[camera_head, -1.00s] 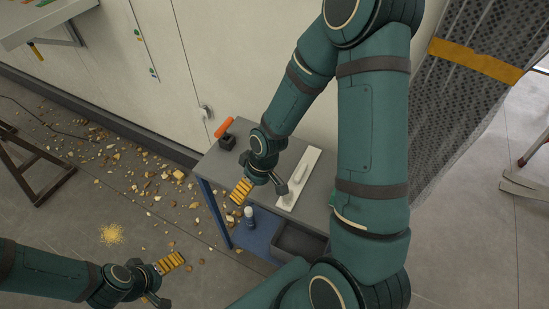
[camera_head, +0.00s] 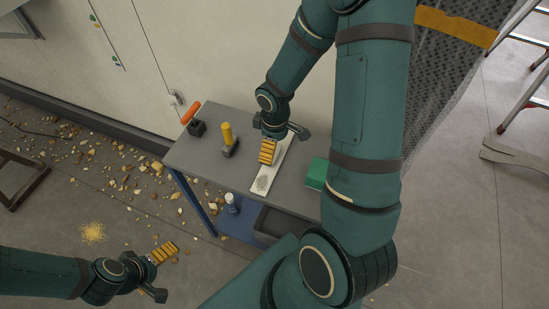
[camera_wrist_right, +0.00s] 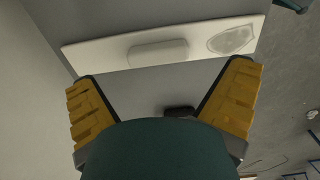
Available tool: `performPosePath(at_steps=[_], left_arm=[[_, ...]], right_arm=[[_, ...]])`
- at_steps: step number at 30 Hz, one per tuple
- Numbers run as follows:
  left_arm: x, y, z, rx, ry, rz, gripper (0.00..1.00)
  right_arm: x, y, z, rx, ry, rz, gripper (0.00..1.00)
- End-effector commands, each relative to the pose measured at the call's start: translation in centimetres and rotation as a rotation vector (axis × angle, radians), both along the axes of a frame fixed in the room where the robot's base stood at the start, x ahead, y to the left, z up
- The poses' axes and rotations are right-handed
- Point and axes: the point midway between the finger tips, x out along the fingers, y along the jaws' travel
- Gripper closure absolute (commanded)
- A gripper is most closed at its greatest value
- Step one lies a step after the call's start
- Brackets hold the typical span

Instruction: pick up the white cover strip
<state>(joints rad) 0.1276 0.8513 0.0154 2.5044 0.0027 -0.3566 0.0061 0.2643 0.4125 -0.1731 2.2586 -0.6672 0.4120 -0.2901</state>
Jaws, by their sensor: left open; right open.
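The white cover strip (camera_head: 262,185) lies flat on the grey table, partly hidden by my right gripper (camera_head: 268,152) in the head view. In the right wrist view the strip (camera_wrist_right: 100,55) runs across the top, with a raised block in its middle and a grey oval patch near its right end. My right gripper (camera_wrist_right: 165,85) is open and empty, its yellow fingers spread on the table side of the strip in that picture, over the strip in the head view. Contact is not visible. My left gripper (camera_head: 160,268) is open and empty, low at the left, away from the table.
A bottle (camera_head: 231,203) and grey bin (camera_head: 275,224) sit below on the blue shelf. Rubble (camera_head: 130,175) litters the floor at left.

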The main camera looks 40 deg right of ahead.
Motion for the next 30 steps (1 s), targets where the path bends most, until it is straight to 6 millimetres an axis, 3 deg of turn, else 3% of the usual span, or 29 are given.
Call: performPosePath(at_steps=[12, 21, 27, 30], left_arm=[[-0.4, -0.1, -1.4, -0.002, 0.010, -0.008, 0.00], [-0.5, -0.1, -1.4, -0.003, 0.010, -0.008, 0.00], [-0.5, -0.1, -1.4, -0.003, 0.010, -0.008, 0.00], [-0.5, -0.1, -1.4, -0.003, 0.010, -0.008, 0.00]], right_arm=[[0.2, -0.2, -5.0, 0.000, 0.001, 0.000, 0.00], [0.3, -0.2, -5.2, 0.000, -0.001, -0.001, 0.00], [0.3, -0.2, -5.2, 0.000, -0.001, -0.001, 0.67], [0.3, -0.2, -5.2, 0.000, -0.001, -0.001, 0.69]])
